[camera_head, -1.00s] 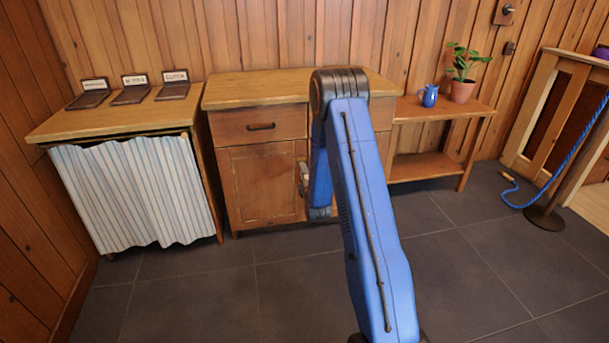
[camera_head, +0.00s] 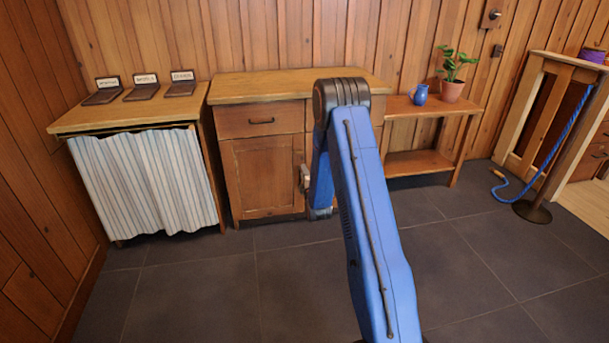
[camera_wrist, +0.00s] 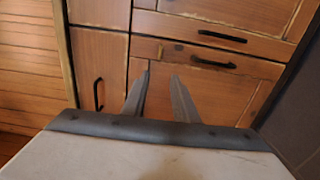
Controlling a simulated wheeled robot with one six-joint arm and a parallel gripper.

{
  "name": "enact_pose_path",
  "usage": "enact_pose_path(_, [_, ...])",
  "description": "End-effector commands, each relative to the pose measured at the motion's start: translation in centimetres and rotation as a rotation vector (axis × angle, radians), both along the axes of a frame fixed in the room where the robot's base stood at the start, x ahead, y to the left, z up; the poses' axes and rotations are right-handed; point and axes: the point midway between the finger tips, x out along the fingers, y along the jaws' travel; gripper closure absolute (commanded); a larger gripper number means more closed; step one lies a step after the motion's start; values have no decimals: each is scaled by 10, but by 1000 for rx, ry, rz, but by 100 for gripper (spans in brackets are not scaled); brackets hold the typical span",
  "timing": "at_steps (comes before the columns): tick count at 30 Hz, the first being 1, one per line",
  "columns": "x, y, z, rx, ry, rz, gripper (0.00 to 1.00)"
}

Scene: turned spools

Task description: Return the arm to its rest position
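My blue arm (camera_head: 365,210) rises from the bottom of the head view, bends at a dark elbow joint and folds down behind itself. My gripper (camera_wrist: 160,78) shows in the wrist view as two grey fingers with a clear gap between them, and nothing is held. In the head view only a small grey part of the arm's end peeks out left of the arm; the fingers are mostly hidden there. The wrist view faces wooden drawer fronts with black handles (camera_wrist: 221,36).
A wooden cabinet (camera_head: 262,180) stands behind my arm. To its left is a curtained counter (camera_head: 145,185) with small labelled stands. To its right, a low shelf (camera_head: 428,162) bears a blue mug (camera_head: 420,94) and a potted plant (camera_head: 452,90). A blue rope (camera_head: 569,130) hangs by a post.

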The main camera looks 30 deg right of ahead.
Motion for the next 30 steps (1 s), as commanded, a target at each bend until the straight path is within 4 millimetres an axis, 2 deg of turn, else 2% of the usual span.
enact_pose_path(9, [0,0,0,0,0,0,74])
enact_pose_path(13, [0,3,7,18,6,3,74])
enact_pose_path(22, [-10,30,66,204,76,21,74])
enact_pose_path(30, [-40,62,119,402,161,17,74])
